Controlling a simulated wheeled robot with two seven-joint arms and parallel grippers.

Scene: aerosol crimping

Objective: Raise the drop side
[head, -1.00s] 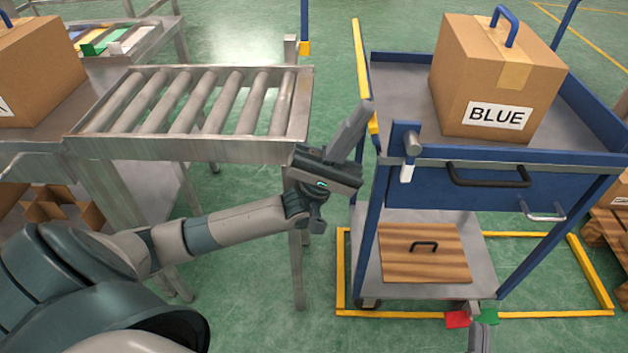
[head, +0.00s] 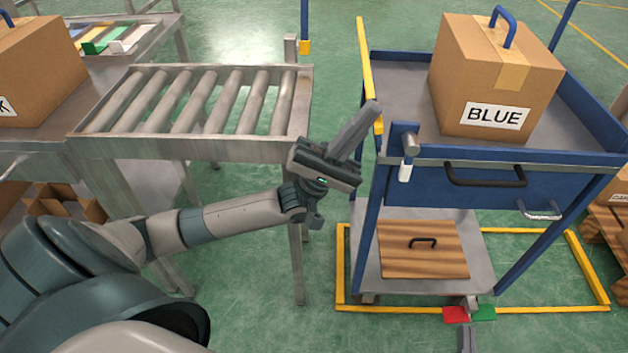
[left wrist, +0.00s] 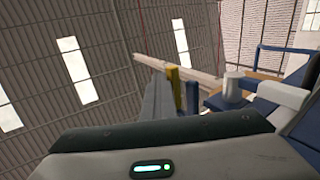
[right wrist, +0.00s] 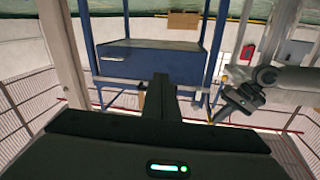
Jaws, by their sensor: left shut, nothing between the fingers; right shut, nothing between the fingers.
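The drop side is the blue panel with a yellow top edge (head: 365,65) along the left of the blue cart (head: 415,187). It stands up, leaning slightly outward; its exact angle is hard to tell. My left gripper (head: 374,106) is shut and empty, its fingertips at the outer face of the panel near its front end; contact is unclear. The yellow edge also shows beyond the fingers in the left wrist view (left wrist: 174,88). A silver latch with a white grip (head: 408,155) is at the cart's front left corner. My right gripper (head: 466,332) is shut and empty, low before the cart.
A carton labelled BLUE (head: 494,80) stands on the cart's top. A black handle (head: 485,176) is on the front. Red (head: 456,314) and green (head: 484,313) pedals lie at the base, close to my right gripper. A roller conveyor (head: 195,100) stands left, with a floor gap between.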

